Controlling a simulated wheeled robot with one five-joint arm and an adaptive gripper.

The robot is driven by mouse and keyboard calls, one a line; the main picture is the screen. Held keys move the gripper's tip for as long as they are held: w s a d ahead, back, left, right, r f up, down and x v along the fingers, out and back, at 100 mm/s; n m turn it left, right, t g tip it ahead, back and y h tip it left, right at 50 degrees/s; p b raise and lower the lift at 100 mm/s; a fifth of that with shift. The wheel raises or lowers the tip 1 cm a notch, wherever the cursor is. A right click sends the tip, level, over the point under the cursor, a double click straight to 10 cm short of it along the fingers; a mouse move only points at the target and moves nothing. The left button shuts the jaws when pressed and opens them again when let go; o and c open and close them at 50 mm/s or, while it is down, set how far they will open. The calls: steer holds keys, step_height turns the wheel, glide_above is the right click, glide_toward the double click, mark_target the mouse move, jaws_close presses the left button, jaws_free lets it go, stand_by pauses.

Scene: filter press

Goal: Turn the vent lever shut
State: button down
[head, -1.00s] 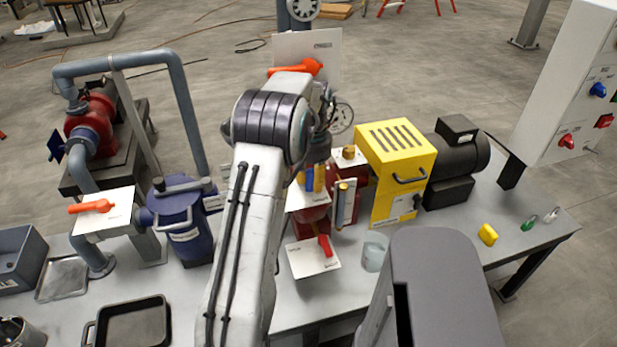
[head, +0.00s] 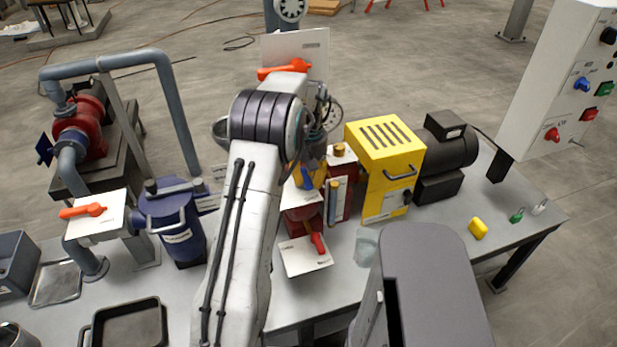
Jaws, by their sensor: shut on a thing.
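My gripper (head: 311,174) points down at the middle of the bench, beside the dark red filter body (head: 302,220), and is partly hidden by my own arm. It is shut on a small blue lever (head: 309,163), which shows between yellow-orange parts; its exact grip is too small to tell. I take this blue piece for the vent lever, but its label is not readable. The lever looks tilted. A white plate (head: 292,198) lies just below it.
A red lever (head: 318,243) sits on a lower white plate (head: 303,262). Orange levers stand at left (head: 82,211) and behind (head: 285,68). A yellow housing (head: 385,165) is close on the right, a clear beaker (head: 366,246) in front. A blue vessel (head: 170,220) stands left.

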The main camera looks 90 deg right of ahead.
mark_target(309, 178)
steer(key=shift+f, duration=0.15)
steer(key=c, duration=0.8)
jaws_free()
steer(key=shift+c, duration=0.2)
steer(key=shift+r, duration=0.25)
step_height(309, 178, up, 12)
steer(key=shift+f, duration=0.15)
